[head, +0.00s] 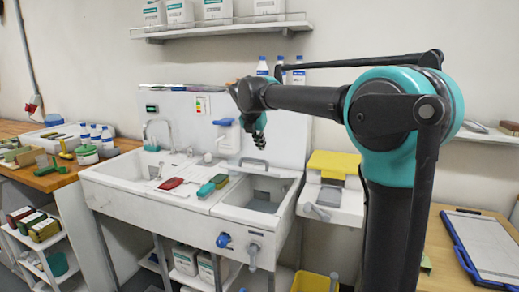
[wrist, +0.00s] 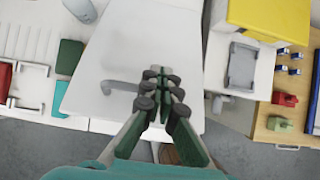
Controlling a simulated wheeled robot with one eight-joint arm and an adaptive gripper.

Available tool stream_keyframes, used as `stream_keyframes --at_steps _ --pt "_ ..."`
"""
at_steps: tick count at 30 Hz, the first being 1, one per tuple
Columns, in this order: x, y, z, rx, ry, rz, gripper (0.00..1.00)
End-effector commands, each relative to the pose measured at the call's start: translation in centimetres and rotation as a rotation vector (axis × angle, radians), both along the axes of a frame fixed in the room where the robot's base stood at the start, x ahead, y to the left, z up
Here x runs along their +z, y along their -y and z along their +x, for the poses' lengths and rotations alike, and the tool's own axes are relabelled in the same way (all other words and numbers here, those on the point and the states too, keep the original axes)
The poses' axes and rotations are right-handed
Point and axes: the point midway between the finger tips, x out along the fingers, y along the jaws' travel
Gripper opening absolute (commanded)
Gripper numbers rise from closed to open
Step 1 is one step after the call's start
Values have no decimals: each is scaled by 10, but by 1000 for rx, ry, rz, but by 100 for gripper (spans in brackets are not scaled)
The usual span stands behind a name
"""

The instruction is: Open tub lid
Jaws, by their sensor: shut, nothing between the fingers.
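The right-hand tub (head: 285,188) is a white basin at the end of the sink unit; its inside shows in the head view. A grey bar handle (head: 253,162) stands at its back. In the wrist view the handle (wrist: 120,88) sits on a broad white panel (wrist: 105,50) that looks like the lid; how far it is tilted I cannot tell. My gripper (head: 259,150) hangs above the tub, close to the handle in the head view. In the wrist view my fingertips (wrist: 161,85) are together, empty and just right of the handle, with no clear contact.
A red brush (head: 171,184) and a teal-green brush (head: 210,187) lie left of the tub. A yellow item (head: 334,163) sits on the white stand to the right. A soap dispenser (head: 228,135) hangs on the backsplash. Bottles stand behind the unit.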

Motion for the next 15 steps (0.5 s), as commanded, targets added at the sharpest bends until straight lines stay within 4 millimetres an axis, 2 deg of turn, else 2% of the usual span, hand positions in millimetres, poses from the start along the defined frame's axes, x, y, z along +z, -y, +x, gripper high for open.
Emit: stream_keyframes --at_steps 6,15 --pt "8 3 8 -1 -31 12 0" --pt "8 3 7 0 -33 12 0"
